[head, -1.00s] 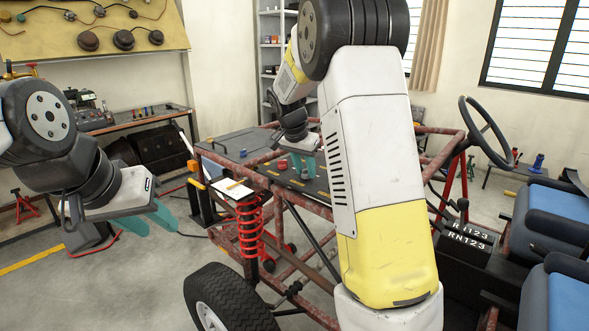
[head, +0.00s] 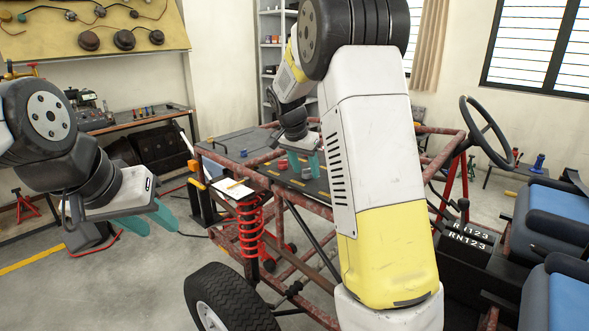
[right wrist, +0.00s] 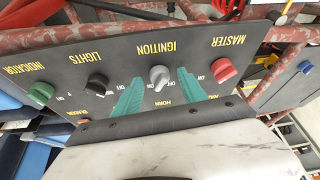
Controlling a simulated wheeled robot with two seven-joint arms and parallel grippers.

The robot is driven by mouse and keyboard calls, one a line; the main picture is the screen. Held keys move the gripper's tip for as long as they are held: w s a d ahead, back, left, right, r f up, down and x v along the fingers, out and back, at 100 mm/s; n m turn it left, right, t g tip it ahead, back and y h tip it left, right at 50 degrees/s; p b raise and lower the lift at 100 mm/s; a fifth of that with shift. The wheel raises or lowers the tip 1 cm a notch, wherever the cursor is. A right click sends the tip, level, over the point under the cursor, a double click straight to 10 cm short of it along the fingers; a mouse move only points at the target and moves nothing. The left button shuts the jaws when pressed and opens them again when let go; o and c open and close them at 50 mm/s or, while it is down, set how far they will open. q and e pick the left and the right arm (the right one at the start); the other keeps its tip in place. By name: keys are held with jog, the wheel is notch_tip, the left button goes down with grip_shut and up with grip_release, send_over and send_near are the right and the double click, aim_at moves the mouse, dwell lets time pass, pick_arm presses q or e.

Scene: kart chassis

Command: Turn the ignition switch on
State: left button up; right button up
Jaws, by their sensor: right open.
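The ignition switch (right wrist: 159,76) is a grey knob on a dark panel (right wrist: 200,52), under the yellow word IGNITION, which appears upside down in the right wrist view. My right gripper (right wrist: 160,82) is open, its teal fingers on either side of the knob's near side. I cannot tell whether they touch it. In the head view, my right gripper (head: 304,163) is over the panel at the kart's front, and the ignition knob cannot be made out. My left gripper (head: 150,221) is open and empty at the left, away from the kart.
The red MASTER knob (right wrist: 223,70) is close to the right of the ignition knob. The black LIGHTS knob (right wrist: 97,84) and green INDICATOR knob (right wrist: 41,92) are to its left.

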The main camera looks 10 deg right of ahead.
jog(key=v, duration=0.7)
jog(key=shift+r, duration=0.2)
jog(key=shift+a, duration=0.1)
jog(key=s+n+t+y, duration=0.1)
jog(key=s+n, duration=0.2)
jog(key=s, duration=0.7)
jog(key=s+a+n+t+y, duration=0.1)
jog(key=s+n+y, duration=0.1)
jog(key=s, duration=0.8)
jog(key=s+a+r+n+t+y, duration=0.1)
jog(key=s+n, duration=0.3)
jog(key=s, duration=0.6)
jog(key=shift+s+n+y, duration=0.25)
jog(key=shift+n+y, duration=0.05)
jog(key=shift+y, duration=0.4)
